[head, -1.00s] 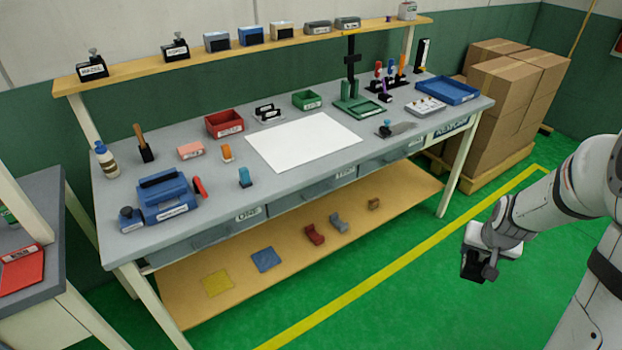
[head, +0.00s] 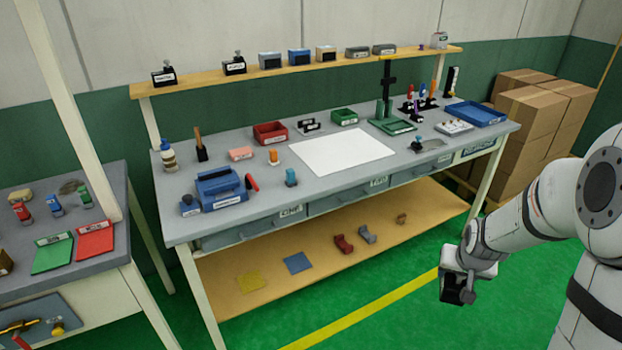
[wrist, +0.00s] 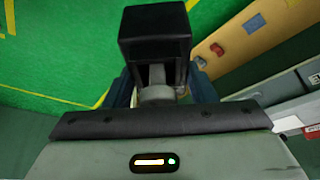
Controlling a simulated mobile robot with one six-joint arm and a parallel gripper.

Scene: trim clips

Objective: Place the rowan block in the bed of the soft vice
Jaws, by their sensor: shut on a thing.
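My gripper (head: 462,278) is at the right of the head view, over the floor in front of the bench. It is shut on a black block (wrist: 155,35) with a grey knob. In the wrist view the blue fingers of my gripper (wrist: 160,91) stand either side of the knob. I see no label on the held block, so I cannot confirm it is the rowan block. A blue labelled device (head: 221,188) with a black top bar and a red lever (head: 252,182) sits at the bench's left front. It may be the soft vice; its label is unreadable.
The grey bench (head: 265,205) holds a white sheet (head: 342,152), a red bin (head: 271,132) and a blue tray (head: 476,113). Two black knobbed blocks, one here (head: 164,75), stand on the upper shelf. Cartons (head: 535,115) stand right. Green floor lies open in front.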

